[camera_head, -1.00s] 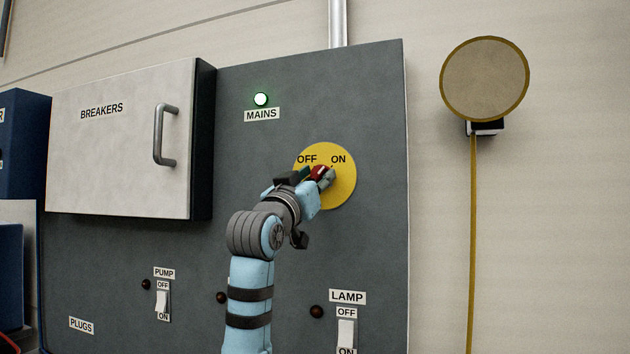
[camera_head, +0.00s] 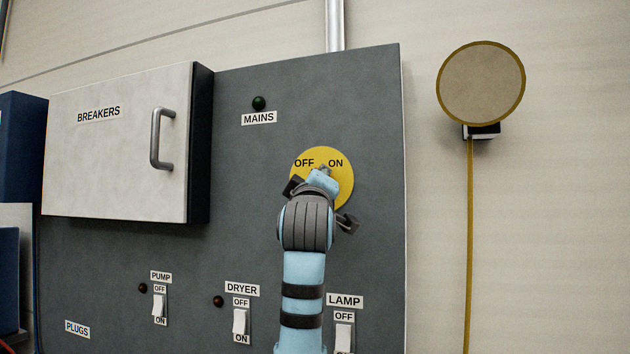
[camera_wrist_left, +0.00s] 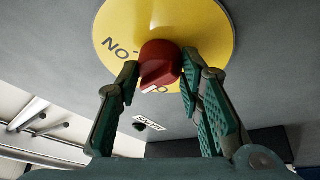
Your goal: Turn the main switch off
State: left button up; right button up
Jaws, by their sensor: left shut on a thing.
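The main switch is a red knob (camera_wrist_left: 160,62) on a yellow round plate (camera_head: 342,190) marked OFF and ON. In the left wrist view the plate (camera_wrist_left: 215,35) is upside down, and a white mark on the knob's edge lies by the partly hidden OFF lettering. My left gripper (camera_wrist_left: 160,70) is shut on the knob, one finger on each side. In the head view my left wrist hides the knob and the fingertips. The MAINS lamp (camera_head: 259,103) above is dark. My right gripper is not in view.
A breaker box (camera_head: 120,150) with a handle (camera_head: 158,138) juts out at left. Below are PUMP (camera_head: 159,305), DRYER (camera_head: 239,320) and LAMP (camera_head: 344,335) switches. A round disc on a yellow pole (camera_head: 481,83) stands at right. The panel around the plate is clear.

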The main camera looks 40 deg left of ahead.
pick_arm(q)
jog(key=shift+d+r+n+g+y+p, duration=0.15)
jog(key=shift+n+g+p, duration=0.55)
jog(key=shift+n, duration=0.75)
jog(key=shift+a+n+g+y+p, duration=0.1)
jog(key=shift+n+g+p, duration=0.55)
jog(key=shift+n, duration=0.85)
jog(key=shift+d+r+n+g+y+p, duration=0.15)
jog(key=shift+n+g+p, duration=0.5)
jog(key=shift+n, duration=0.8)
jog(key=shift+f, duration=0.1)
jog(key=o, duration=1.2)
jog(key=shift+a, duration=0.1)
jog(key=shift+c, duration=0.2)
jog(key=v, duration=1.2)
